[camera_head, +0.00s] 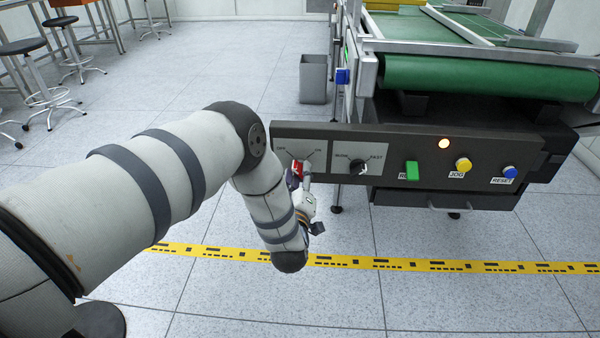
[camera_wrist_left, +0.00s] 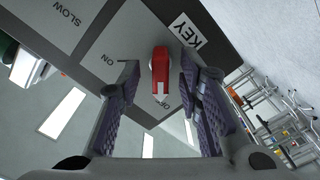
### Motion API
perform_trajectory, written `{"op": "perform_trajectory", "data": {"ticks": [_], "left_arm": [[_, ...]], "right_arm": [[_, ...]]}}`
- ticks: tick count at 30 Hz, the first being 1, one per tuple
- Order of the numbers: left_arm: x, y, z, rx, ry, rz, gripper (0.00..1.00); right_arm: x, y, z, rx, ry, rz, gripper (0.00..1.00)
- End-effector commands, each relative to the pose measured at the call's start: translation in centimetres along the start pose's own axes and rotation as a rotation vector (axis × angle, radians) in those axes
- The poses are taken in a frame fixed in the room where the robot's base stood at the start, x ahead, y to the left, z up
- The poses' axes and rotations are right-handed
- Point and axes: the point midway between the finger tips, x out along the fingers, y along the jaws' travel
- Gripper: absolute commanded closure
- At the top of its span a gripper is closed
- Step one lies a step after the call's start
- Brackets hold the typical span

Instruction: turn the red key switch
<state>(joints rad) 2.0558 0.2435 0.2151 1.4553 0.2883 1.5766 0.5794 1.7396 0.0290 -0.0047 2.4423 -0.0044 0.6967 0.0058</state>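The red key switch (camera_head: 297,168) is on the left end of the dark control panel, on a grey plate marked OFF and ON. In the left wrist view the red key handle (camera_wrist_left: 160,72) stands between my finger pads, under a KEY label. Its lower end partly covers one label, apparently OFF; the ON label is to its left. My left gripper (camera_head: 305,181) is at the switch, partly hidden by my arm in the head view. Its fingers (camera_wrist_left: 159,88) are open, one either side of the key, with a visible gap on the left. My right gripper is out of view.
A green conveyor (camera_head: 480,78) is above. A grey bin (camera_head: 313,80) stands behind.

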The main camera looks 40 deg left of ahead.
Motion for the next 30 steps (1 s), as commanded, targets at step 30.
{"op": "perform_trajectory", "data": {"ticks": [30], "left_arm": [[2.0,0.0,0.1,0.071,-0.003,-0.001,1.00]], "right_arm": [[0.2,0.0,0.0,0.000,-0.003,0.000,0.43]]}}
